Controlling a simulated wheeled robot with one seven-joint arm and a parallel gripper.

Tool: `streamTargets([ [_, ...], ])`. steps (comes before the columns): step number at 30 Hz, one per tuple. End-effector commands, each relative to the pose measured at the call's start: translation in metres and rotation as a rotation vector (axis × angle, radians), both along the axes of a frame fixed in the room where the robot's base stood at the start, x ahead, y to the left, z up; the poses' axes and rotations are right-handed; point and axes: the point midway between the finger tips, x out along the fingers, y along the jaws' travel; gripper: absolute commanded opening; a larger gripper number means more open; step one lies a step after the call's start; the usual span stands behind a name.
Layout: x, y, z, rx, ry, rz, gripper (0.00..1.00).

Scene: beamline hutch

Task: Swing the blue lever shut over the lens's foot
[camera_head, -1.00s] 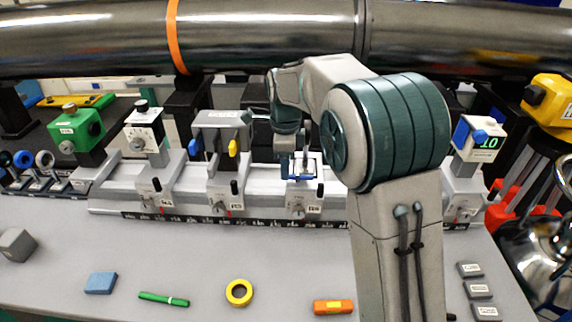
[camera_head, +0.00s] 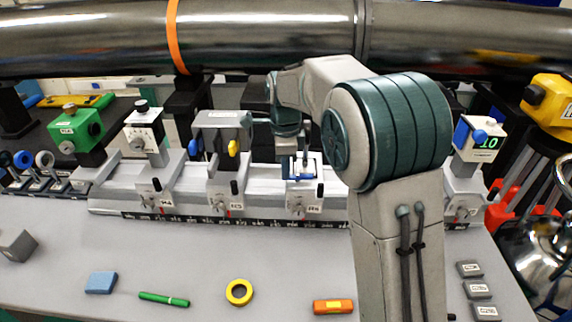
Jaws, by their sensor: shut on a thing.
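The blue lever (camera_head: 305,179) is low on top of a light grey carrier (camera_head: 303,197) on the rail, right of centre. My gripper (camera_head: 298,165) reaches down from above, and its fingers are at the lever. It is shut on what looks like the blue lever; the contact is small and partly hidden by the wrist. A pale part stands just behind the lever, but I cannot tell whether it is the lens or its foot.
The rail (camera_head: 265,217) has a scale along its front. The bench front holds a yellow ring (camera_head: 239,292), a green pen (camera_head: 164,299) and an orange block (camera_head: 333,307).

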Motion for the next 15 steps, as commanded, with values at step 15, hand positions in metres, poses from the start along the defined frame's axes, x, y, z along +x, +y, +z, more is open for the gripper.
streamTargets([
  [15,-0.013,-0.004,0.001,0.002,-0.003,0.450,0.00],
])
